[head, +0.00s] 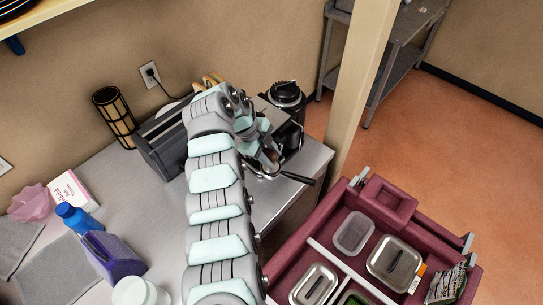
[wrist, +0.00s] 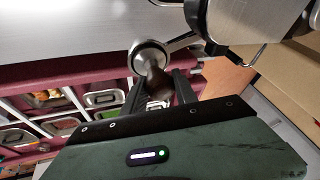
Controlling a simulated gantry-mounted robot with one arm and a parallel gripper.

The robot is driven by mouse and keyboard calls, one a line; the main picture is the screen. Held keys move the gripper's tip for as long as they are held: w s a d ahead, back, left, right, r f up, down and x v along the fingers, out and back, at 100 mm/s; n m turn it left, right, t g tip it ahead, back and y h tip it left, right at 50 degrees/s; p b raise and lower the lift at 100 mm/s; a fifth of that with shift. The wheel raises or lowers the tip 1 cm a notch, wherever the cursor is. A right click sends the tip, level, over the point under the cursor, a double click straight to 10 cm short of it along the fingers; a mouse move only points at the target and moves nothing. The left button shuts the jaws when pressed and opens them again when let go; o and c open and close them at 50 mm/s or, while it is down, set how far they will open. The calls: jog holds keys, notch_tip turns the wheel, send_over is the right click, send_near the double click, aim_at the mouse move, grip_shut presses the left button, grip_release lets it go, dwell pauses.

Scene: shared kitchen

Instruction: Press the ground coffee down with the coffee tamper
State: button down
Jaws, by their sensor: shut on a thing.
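The coffee tamper (wrist: 157,82) has a dark rounded handle, and my gripper (wrist: 158,92) is shut on it in the wrist view. The tamper's lower end points at the round metal portafilter (wrist: 136,62); whether it touches the coffee is hidden. The ground coffee cannot be made out. In the head view, the portafilter's black handle (head: 299,179) points right, near the counter's right edge. My gripper (head: 262,152) is above the basket, and my arm hides most of the tamper there.
A black-topped grinder or similar machine (head: 286,95) stands behind my gripper. A grey box (head: 160,150) is left of my arm. A maroon cart (head: 305,232) with metal containers stands to the right. A blue-capped bottle (head: 75,218) and purple container (head: 112,256) occupy the left counter.

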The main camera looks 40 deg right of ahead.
jog(key=shift+r, duration=0.15)
jog(key=shift+r+b, duration=0.5)
jog(key=shift+r, duration=2.9)
